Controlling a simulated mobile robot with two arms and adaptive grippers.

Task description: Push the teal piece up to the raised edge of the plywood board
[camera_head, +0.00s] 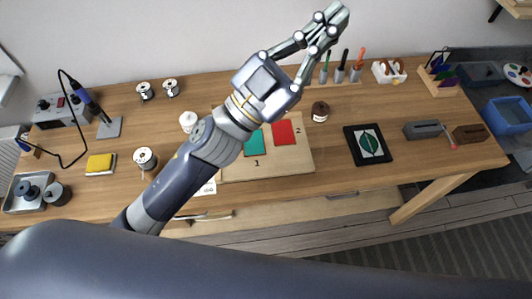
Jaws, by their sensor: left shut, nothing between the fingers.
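The teal piece (256,144) lies flat on the plywood board (291,163), above the printed number 1. My left arm crosses in front and hides part of its left side. A red piece (283,133) lies to its right, beside the number 2. The arm also covers the board's left part, and I cannot make out the raised edge clearly. My left gripper (334,20) is shut and empty, raised high in front of the wall, well apart from the teal piece. My right gripper is not in view.
A brown jar (320,111) stands just beyond the board's right side. A black frame with a green leaf shape (368,145) lies further right. Upright tools (340,71) line the back.

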